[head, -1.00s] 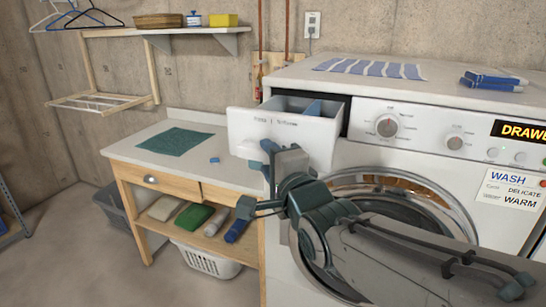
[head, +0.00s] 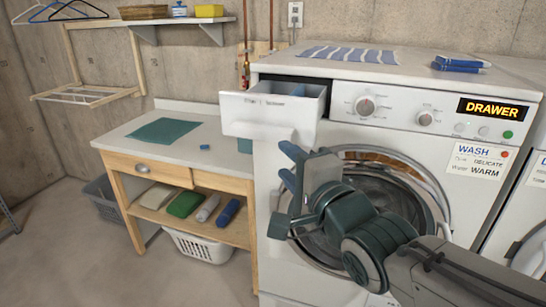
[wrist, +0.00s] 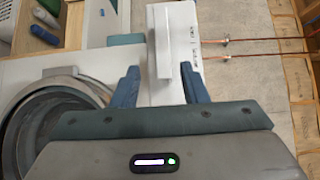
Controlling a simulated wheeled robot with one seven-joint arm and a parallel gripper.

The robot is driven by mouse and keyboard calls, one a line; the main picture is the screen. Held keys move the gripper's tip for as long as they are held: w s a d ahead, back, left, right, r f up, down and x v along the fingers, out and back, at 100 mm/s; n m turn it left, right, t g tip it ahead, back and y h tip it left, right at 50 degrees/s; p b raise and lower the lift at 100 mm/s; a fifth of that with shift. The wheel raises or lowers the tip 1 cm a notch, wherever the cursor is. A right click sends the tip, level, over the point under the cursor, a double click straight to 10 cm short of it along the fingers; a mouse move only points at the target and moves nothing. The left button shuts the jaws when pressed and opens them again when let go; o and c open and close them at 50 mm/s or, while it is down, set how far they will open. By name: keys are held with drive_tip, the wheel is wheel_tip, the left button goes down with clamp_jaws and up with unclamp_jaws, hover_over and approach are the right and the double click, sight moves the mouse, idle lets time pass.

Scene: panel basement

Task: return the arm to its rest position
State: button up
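My gripper (head: 287,165) is in front of the washing machine (head: 400,85), below and to the right of the pulled-out detergent drawer (head: 270,120). In the wrist view my gripper (wrist: 162,82) has its two blue fingers spread apart, with nothing held between them. The white drawer (wrist: 176,35) shows beyond the fingertips there and appears apart from them. My arm reaches in from the lower right and hides part of the round door.
A wooden table (head: 115,132) with a green cloth (head: 163,131) stands left of the washer. A white basket (head: 205,246) is under it. A wall shelf (head: 190,20) and drying rack (head: 75,95) are at the left. Floor is free at the lower left.

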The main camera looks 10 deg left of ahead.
drive_tip(key=shift+s+d, duration=0.4)
drive_tip(key=shift+s, duration=0.15)
drive_tip(key=d+f+n+g+h, duration=0.5)
drive_tip(key=d+f+h, duration=0.3)
drive_tip(key=d+f, duration=0.55)
drive_tip(key=s+d+f+n+g+h, duration=0.2)
drive_tip(key=s+d+f+n+g, duration=0.3)
drive_tip(key=s+f, duration=0.3)
drive_tip(key=shift+s+d+n+g+h, duration=0.3)
drive_tip(key=shift+s+g, duration=0.3)
drive_tip(key=shift+g, duration=0.3)
